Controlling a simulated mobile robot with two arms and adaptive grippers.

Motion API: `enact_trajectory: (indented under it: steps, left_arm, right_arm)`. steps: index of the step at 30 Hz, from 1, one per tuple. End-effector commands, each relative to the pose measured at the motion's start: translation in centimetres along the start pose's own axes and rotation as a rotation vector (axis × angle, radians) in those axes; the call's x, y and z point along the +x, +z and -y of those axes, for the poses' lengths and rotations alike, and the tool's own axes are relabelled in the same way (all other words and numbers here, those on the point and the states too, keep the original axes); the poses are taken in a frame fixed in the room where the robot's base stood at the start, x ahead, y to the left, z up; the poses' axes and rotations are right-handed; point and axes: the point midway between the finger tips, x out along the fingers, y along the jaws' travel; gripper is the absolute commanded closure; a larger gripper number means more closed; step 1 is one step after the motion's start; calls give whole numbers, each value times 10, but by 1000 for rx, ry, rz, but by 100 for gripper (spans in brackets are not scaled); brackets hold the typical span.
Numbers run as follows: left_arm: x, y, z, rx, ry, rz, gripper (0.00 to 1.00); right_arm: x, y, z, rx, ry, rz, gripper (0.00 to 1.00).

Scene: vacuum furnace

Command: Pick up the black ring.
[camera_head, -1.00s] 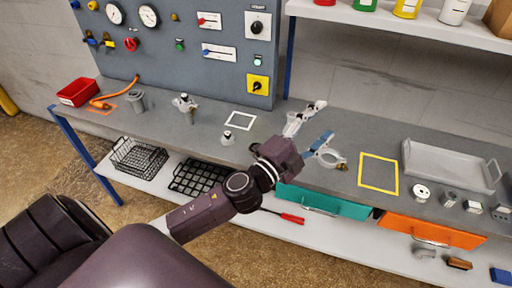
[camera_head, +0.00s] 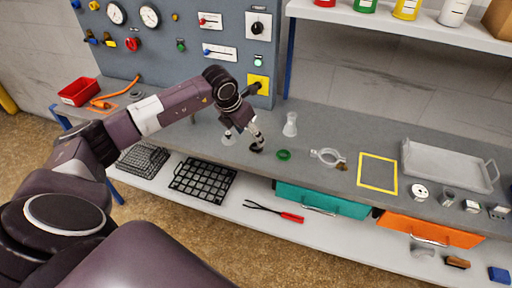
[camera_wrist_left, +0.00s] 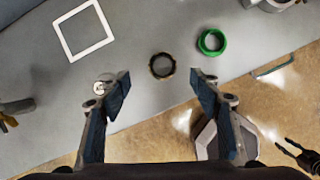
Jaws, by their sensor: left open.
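The black ring (camera_wrist_left: 163,76) lies flat on the grey bench in the left wrist view, near the bench's front edge. It is between and just beyond my left gripper's fingertips (camera_wrist_left: 160,79). The gripper is open and empty, and no touch with the ring shows. In the head view my left gripper (camera_head: 256,136) points down at the bench, and the dark ring (camera_head: 257,151) shows small at its fingertips, partly hidden. My right gripper is not in view.
A green ring (camera_wrist_left: 201,45) lies right of the black one. A small metal piece (camera_wrist_left: 103,84) stands by the left finger. A white square outline (camera_wrist_left: 67,42) is on the bench. A clamp-like ring (camera_head: 329,151) and a pale flask-like piece (camera_head: 290,124) stand further right.

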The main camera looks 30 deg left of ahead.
Motion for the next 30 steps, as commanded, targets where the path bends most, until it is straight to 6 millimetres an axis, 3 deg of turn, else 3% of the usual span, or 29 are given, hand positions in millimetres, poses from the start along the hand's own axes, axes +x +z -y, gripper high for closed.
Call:
enact_trajectory:
  steps: [9,12,23,30]
  left_arm:
    - [39,-5,5,-1,-7,-3,42]
    - [54,-4,4,0,-6,1,42]
    - [64,-5,4,2,-6,3,42]
    - [64,-5,4,2,-6,3,69]
  right_arm:
    - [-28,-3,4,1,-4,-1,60]
    - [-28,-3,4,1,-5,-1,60]
    - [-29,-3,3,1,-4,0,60]
    - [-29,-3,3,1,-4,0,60]
